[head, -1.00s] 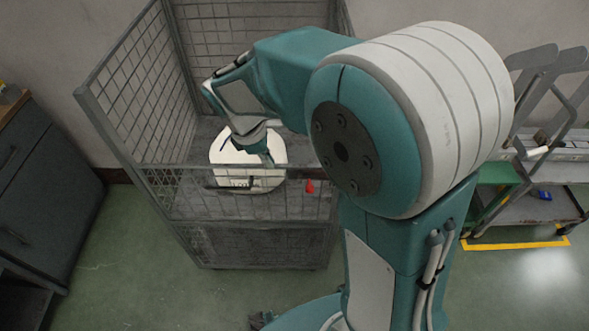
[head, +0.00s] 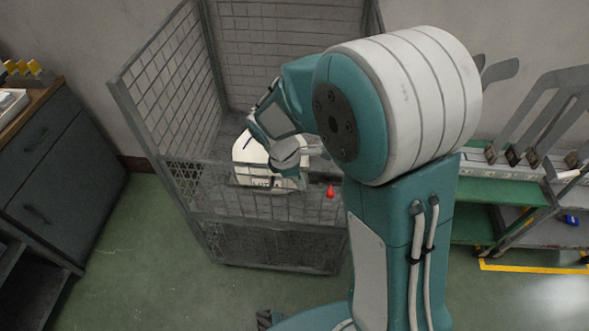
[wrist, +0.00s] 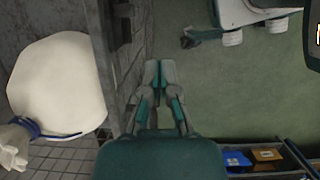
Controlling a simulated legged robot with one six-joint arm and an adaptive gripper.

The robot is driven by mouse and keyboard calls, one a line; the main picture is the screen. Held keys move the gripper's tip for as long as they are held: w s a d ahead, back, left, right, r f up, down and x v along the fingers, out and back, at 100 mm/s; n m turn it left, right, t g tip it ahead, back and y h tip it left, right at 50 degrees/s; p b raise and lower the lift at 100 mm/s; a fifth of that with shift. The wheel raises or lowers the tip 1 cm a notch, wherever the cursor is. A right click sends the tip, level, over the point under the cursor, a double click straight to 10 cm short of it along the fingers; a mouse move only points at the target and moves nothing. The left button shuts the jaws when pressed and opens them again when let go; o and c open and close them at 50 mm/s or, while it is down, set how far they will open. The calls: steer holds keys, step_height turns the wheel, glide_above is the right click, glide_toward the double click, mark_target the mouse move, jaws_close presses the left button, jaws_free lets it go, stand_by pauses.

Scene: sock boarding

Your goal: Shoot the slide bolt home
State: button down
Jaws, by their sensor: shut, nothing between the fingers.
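A small red piece (head: 330,191) shows at the right end of the front mesh panel (head: 240,207) of the grey cage. It may be the slide bolt's handle; the bolt itself is too small to make out. My gripper (head: 301,183) is just left of the red piece in the head view, apart from it. In the wrist view my gripper (wrist: 159,72) has its fingers together and empty, over the cage's edge with green floor beyond. A dark metal fitting (wrist: 121,22) on the cage edge lies up and left of the fingertips; I cannot tell if it is part of the bolt.
A white rounded thing (head: 250,150) lies inside the cage behind the front panel. A dark cabinet (head: 65,150) stands at the left. A green and grey shelved cart (head: 495,190) stands at the right. Green floor in front of the cage is clear.

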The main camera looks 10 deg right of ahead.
steer(key=shift+s+d+f, duration=0.2)
steer(key=shift+d+f, duration=0.3)
steer(key=shift+d, duration=0.25)
steer(key=shift+s+d+f, duration=0.2)
steer(key=shift+d+f, duration=0.25)
steer(key=shift+d, duration=0.35)
steer(key=shift+s+d+f, duration=0.2)
steer(key=shift+d+f, duration=0.3)
steer(key=shift+d, duration=0.25)
steer(key=d, duration=0.2)
steer(key=s+d, duration=0.1)
steer(key=d, duration=0.1)
steer(key=shift+s+d, duration=0.15)
steer(key=shift+s, duration=0.05)
